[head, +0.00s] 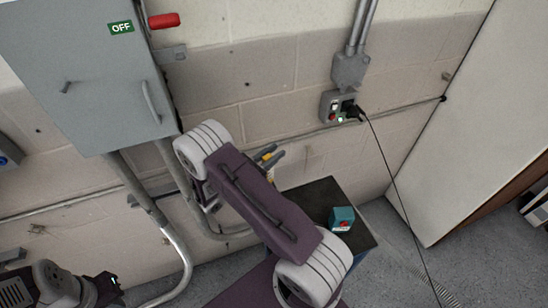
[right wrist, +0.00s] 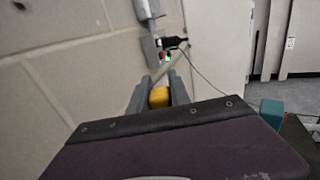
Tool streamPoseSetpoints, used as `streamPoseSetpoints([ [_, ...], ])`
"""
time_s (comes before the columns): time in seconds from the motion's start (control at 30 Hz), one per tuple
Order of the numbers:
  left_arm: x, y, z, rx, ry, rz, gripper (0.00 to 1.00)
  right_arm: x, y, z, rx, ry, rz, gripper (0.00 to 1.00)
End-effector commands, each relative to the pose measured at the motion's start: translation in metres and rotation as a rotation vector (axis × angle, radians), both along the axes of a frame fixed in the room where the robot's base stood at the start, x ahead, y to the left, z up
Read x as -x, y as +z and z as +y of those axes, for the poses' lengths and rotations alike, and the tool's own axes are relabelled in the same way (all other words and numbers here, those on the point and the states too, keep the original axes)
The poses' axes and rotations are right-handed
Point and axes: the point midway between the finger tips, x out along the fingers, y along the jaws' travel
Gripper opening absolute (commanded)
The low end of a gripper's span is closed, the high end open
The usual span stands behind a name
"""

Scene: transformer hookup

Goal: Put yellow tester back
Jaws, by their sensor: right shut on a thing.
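The yellow tester (right wrist: 159,97) shows in the right wrist view between the two grey fingers of my right gripper (right wrist: 159,92). The gripper is shut on it, in front of the block wall. In the head view my right gripper (head: 270,157) is partly hidden behind my own arm, and only a little yellow shows there. It is left of and beyond the dark-topped stand (head: 318,195). My left gripper (head: 108,289) is at the lower left of the head view, small and dark, and its jaws cannot be made out.
A teal box (head: 341,218) with a red top part sits on the stand. A wall outlet box (head: 338,106) has a black plug and hanging cable (head: 385,160). A grey cabinet (head: 85,70) with an OFF sign and a red lever (head: 164,20) is at upper left, with conduits below.

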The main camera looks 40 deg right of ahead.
Motion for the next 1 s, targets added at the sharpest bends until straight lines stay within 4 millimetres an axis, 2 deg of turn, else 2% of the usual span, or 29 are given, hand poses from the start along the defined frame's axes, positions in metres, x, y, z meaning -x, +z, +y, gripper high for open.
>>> streamPoseSetpoints([
  [0.17,0.0,0.007,0.0,0.0,0.0,0.0,0.0,0.0,-0.023,0.0,0.001,0.0,0.002,0.0],
  [0.7,0.0,-0.003,0.0,0.0,0.0,0.0,0.0,0.0,-0.035,0.0,0.0,0.0,0.0,0.0],
  [0.73,0.0,-0.003,0.0,0.0,0.0,0.0,0.0,0.0,-0.035,0.0,0.0,0.0,0.0,0.26],
  [0.8,0.0,-0.002,0.0,0.0,0.0,0.0,0.0,0.0,-0.034,0.0,0.0,0.0,0.0,0.45],
  [1.0,0.0,-0.002,0.0,0.0,0.0,0.0,0.0,0.0,-0.034,0.0,0.0,0.0,0.0,0.45],
])
